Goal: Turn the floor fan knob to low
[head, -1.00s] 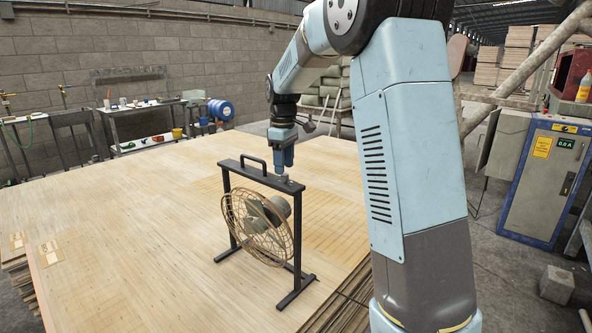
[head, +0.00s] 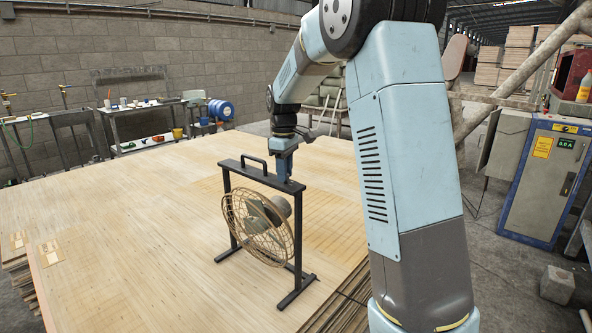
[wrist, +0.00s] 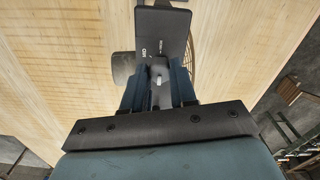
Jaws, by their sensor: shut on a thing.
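The floor fan has a black frame with a handle on its top bar (head: 240,172) and a round tan wire cage (head: 258,228) around a grey motor. It stands upright on the wood sheets. My gripper (head: 284,178) points down at the right part of the top bar. In the wrist view my gripper (wrist: 157,92) has its two blue fingers on either side of the small dark grey knob (wrist: 158,72) and is shut on it. Small white lettering shows on the black bar (wrist: 163,35) beyond the knob; the knob's setting cannot be read.
The fan stands on a wide stack of veneer sheets (head: 120,220), mostly clear around it. A workbench with small items (head: 140,108) is at the back left. A blue and grey cabinet (head: 540,180) stands at the right, beyond my arm.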

